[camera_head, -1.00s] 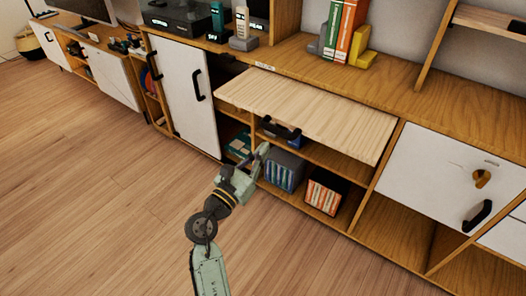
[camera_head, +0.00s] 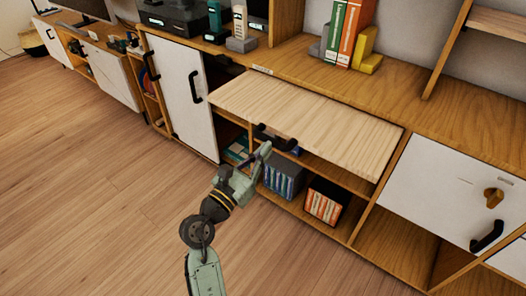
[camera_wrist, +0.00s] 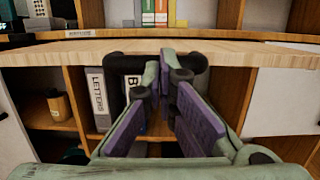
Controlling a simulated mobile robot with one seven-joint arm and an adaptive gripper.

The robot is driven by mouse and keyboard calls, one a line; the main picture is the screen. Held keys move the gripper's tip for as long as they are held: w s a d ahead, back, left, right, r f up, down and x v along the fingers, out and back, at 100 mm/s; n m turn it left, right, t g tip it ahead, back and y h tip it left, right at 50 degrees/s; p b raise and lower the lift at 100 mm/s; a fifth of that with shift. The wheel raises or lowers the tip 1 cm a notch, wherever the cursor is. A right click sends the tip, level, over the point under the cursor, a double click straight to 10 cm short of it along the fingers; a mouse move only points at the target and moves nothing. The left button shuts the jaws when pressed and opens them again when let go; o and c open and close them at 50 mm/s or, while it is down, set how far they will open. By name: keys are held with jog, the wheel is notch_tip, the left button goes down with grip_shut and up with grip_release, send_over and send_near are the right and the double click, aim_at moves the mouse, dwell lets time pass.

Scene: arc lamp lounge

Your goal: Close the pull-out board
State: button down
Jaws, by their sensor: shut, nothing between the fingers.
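The pull-out board (camera_head: 310,118), a pale wooden panel, sticks out from the cabinet below its top. It also shows edge-on in the wrist view (camera_wrist: 240,54). A black handle (camera_head: 277,137) hangs under its front edge; in the wrist view its two ends (camera_wrist: 116,60) flank my fingers, and its middle is hidden behind them. My gripper (camera_head: 262,150) is at the handle, just below the board's front edge. In the wrist view my gripper (camera_wrist: 170,72) has its fingertips close together beneath the board, with nothing seen between them. Whether they touch the handle or board I cannot tell.
Below the board are a dark box of files (camera_head: 283,177) and a box with orange-striped spines (camera_head: 326,201). A white door (camera_head: 183,97) stands left, a white panel (camera_head: 440,190) right. Books (camera_head: 350,30) stand on top. The floor (camera_head: 90,200) is clear.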

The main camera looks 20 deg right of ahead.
aim_at(308, 110)
jog(key=f+p+x, duration=0.1)
jog(key=p+x, duration=0.1)
jog(key=x, duration=0.5)
jog(key=f+p+x, duration=0.1)
jog(key=p+x, duration=0.1)
jog(key=x, duration=0.5)
jog(key=f+p+x, duration=0.1)
jog(key=p+x, duration=0.1)
jog(key=x, duration=0.5)
jog(key=shift+w+d+f+p, duration=0.15)
jog(key=shift+d+f+p, duration=0.15)
jog(key=shift+d, duration=0.2)
jog(key=shift+d+r, duration=0.1)
